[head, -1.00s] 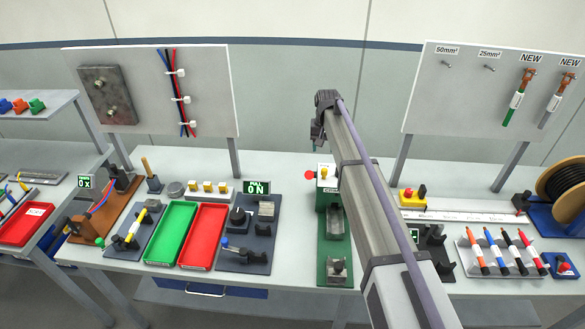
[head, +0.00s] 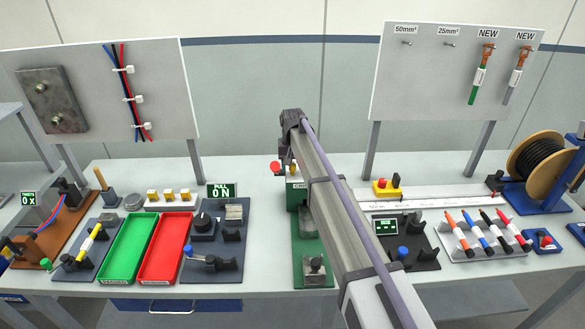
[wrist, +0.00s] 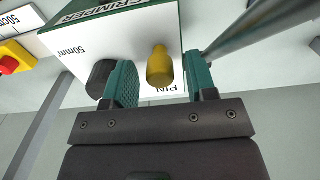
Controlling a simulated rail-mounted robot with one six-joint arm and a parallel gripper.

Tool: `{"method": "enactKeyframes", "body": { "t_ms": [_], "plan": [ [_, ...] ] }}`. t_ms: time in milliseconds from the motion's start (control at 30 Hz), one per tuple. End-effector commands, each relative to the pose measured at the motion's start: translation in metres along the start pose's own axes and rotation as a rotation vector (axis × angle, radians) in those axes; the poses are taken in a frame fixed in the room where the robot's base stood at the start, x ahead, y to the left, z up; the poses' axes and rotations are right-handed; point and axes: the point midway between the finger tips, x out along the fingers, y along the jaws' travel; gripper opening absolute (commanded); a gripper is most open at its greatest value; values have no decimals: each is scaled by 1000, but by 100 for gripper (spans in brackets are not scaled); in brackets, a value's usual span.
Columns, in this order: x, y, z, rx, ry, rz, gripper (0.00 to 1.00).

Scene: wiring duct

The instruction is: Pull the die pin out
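The die pin is a yellow rounded knob (wrist: 160,68) on the white face of the crimper (wrist: 135,32), above the printed word PIN. My gripper (wrist: 162,85) is open in the wrist view. Its two teal fingers stand on either side of the pin, with a visible gap on each side. In the head view the green and white crimper (head: 311,266) stands in the middle of the bench, partly behind my arm. The gripper is mostly hidden there by the arm.
A dark round part (wrist: 101,78) sits beside the left finger, near the 50mm² label. A grey rod (wrist: 250,28) runs close by the right finger. In the head view a red knob (head: 276,168) sticks out left of the crimper, and red and green trays (head: 166,247) lie further left.

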Motion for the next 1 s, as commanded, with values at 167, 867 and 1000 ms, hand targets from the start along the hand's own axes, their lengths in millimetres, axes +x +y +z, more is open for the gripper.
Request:
{"method": "enactKeyframes", "body": {
  "t_ms": [167,867,1000],
  "plan": [
    [0,0,0,0,0,0,34],
    [-17,0,0,0,0,0,0],
    [-26,0,0,0,0,0,0]
  ]
}}
